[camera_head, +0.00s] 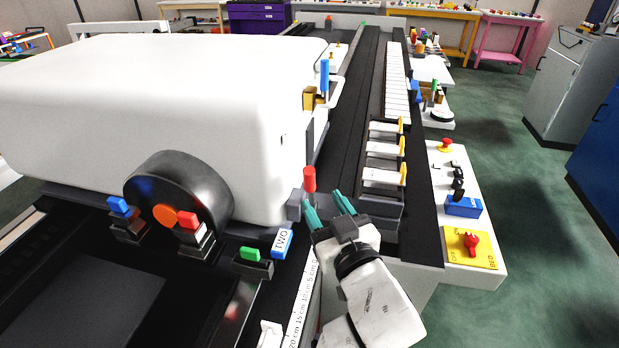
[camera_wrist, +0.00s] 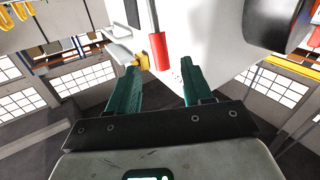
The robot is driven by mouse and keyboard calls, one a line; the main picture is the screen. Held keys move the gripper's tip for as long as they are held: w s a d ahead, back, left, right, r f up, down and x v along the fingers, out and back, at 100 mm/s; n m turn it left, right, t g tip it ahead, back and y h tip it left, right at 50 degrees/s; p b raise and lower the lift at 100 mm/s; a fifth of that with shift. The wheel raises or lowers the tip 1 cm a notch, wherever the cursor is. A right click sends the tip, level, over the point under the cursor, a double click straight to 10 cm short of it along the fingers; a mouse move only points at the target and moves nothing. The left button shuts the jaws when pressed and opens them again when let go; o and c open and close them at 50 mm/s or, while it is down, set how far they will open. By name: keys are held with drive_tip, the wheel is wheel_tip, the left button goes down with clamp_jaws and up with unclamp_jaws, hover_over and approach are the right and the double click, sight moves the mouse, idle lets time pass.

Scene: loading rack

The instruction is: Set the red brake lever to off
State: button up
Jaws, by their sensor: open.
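A red cylindrical handle (camera_head: 309,180) stands upright at the near right corner of the white body, on a dark grey mount. It looks like the brake lever. In the wrist view the red handle (camera_wrist: 158,52) hangs on a grey rod, just beyond and between the fingertips. My gripper (camera_head: 323,201) has two teal fingers, spread and empty. They are just below and right of the red handle in the head view, apart from it as far as I can tell. The wrist view shows both fingers (camera_wrist: 153,80) with a gap between them. I cannot read any off mark beside the lever.
The large white body (camera_head: 200,75) fills the left. A black wheel (camera_head: 178,195) and a blue "TWO" block (camera_head: 282,242) are nearby. Right of my gripper are yellow-handled slots (camera_head: 385,165) and a yellow panel (camera_head: 455,255) with a red knob. Green floor lies free at right.

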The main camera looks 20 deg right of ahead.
sight(312, 185)
drive_tip(key=w+p, duration=0.1)
drive_tip(key=w, duration=0.7)
drive_tip(key=shift+w+d, duration=0.2)
drive_tip(key=shift+c, duration=0.3)
clamp_jaws()
